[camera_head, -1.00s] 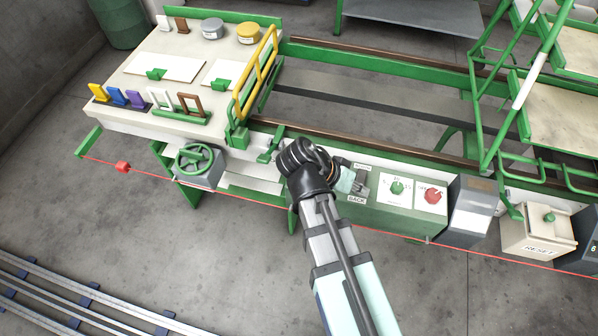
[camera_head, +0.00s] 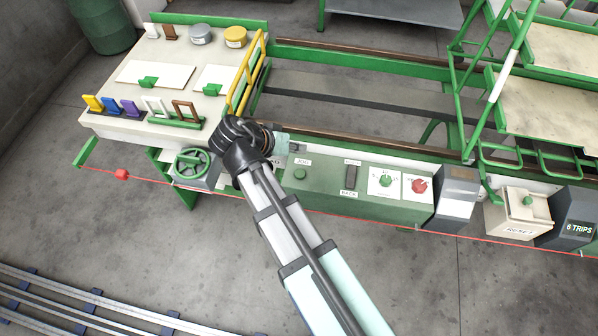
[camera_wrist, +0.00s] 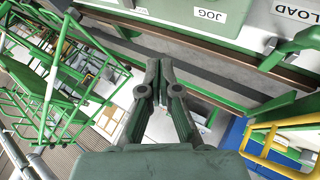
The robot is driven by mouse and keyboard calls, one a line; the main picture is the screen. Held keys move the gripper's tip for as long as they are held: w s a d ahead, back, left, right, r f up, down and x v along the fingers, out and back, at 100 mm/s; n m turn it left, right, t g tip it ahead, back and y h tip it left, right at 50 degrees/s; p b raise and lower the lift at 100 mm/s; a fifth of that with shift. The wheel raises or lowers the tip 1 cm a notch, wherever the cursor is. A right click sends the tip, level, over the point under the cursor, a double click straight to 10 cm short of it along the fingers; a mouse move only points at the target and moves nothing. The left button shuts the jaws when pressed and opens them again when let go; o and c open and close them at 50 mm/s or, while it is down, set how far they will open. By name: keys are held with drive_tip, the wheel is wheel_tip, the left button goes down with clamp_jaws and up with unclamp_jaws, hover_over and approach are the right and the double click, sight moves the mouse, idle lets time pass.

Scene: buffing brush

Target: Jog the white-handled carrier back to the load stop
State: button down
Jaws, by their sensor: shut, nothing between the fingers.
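The carrier (camera_head: 497,86) is a green tube frame with a white band on its post. It stands on the rails at the right of the head view, and green frames (camera_wrist: 50,85) show at the left of the wrist view. The green control panel (camera_head: 325,190) has a JOG button (camera_head: 300,174), a black rocker (camera_head: 351,176) marked BACK at its lower end, a green knob (camera_head: 386,180) and a red knob (camera_head: 419,186). My gripper (camera_wrist: 165,66) is shut and empty. In the head view it is above and left of the JOG button, apart from it, fingertips unclear.
A yellow guard rail (camera_head: 246,75) edges the table (camera_head: 205,48) at left. A handwheel (camera_head: 192,163) is below it. A RESET box (camera_head: 518,215) and a counter reading 6 TRIPS (camera_head: 577,226) stand at right. A red cord (camera_head: 122,174) runs along the front. A LOAD label (camera_wrist: 298,12) shows in the wrist view.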

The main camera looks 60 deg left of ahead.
sight(298, 174)
drive_tip(key=shift+f, duration=0.1)
drive_tip(key=shift+f+b, duration=2.35)
drive_tip(key=shift+f, duration=2)
drive_tip(key=shift+f+b, duration=0.35)
drive_tip(key=shift+f, duration=0.05)
